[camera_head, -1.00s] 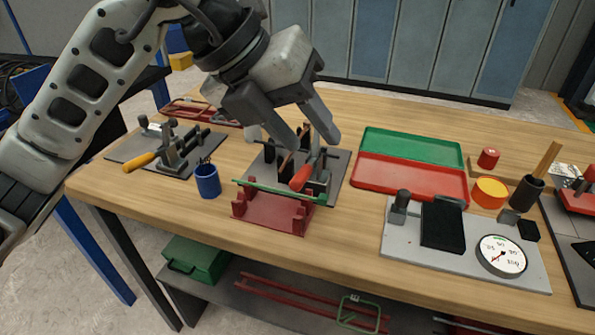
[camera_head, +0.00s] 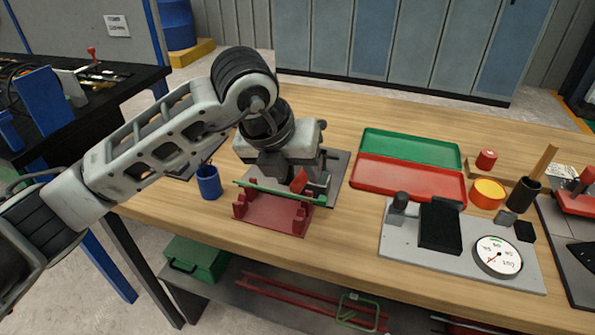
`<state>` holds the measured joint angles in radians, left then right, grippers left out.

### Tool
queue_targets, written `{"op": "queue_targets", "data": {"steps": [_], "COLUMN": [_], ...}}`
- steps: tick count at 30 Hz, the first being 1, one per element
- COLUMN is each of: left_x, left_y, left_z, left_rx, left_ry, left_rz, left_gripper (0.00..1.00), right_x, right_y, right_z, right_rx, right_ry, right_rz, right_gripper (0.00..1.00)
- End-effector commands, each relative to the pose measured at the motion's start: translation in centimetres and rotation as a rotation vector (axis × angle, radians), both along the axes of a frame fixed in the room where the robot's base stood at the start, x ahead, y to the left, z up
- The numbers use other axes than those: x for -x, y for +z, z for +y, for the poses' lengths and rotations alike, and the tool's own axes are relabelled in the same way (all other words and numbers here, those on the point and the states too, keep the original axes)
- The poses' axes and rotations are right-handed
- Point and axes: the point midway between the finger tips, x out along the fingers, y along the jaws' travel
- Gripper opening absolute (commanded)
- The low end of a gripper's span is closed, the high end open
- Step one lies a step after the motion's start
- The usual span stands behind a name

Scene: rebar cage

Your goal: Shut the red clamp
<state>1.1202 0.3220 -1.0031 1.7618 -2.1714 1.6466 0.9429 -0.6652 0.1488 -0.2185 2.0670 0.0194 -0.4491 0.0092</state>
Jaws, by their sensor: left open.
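The red clamp shows by its red handle (camera_head: 299,181), which stands tilted up near the middle of the bench. It sits on a dark plate (camera_head: 338,172) behind a dark red stand (camera_head: 272,214) with a green bar across it. My left gripper (camera_head: 272,172) is pointed down, just left of the red handle. Its fingers are mostly hidden behind the green bar and its own body, and most of the clamp is hidden too. I cannot tell whether they touch. My right gripper is not in view.
A blue cup (camera_head: 208,182) stands left of the stand. A green and red tray (camera_head: 411,178) lies to the right. A grey plate with a dial gauge (camera_head: 498,254) is at the front right. My left arm covers the yellow-handled clamp. The front middle bench edge is clear.

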Motion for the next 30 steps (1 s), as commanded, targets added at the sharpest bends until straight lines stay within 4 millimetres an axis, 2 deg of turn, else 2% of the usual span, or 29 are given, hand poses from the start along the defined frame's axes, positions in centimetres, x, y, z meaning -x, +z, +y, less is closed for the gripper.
{"op": "queue_targets", "data": {"steps": [6,15,19,20,30], "left_x": [-0.5,-0.6,-0.6,-0.6,-0.8], "left_y": [-1.6,-1.8,-1.7,-1.7,-1.2], "left_z": [-0.5,-0.6,-0.6,-0.6,-0.7], "left_rx": [0.001,0.001,0.001,0.001,-0.008], "left_ry": [-0.001,-0.001,-0.001,-0.001,-0.002], "left_rz": [0.001,0.0,0.0,0.0,0.027], "left_gripper": [0.41,0.41,0.05,0.0,0.0], "right_x": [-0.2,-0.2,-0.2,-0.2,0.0], "right_y": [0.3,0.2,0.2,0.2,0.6], "right_z": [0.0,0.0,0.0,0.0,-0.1], "right_rx": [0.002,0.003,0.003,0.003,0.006], "right_ry": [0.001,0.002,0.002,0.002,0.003], "right_rz": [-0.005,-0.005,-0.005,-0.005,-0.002], "right_gripper": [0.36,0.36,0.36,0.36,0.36]}}
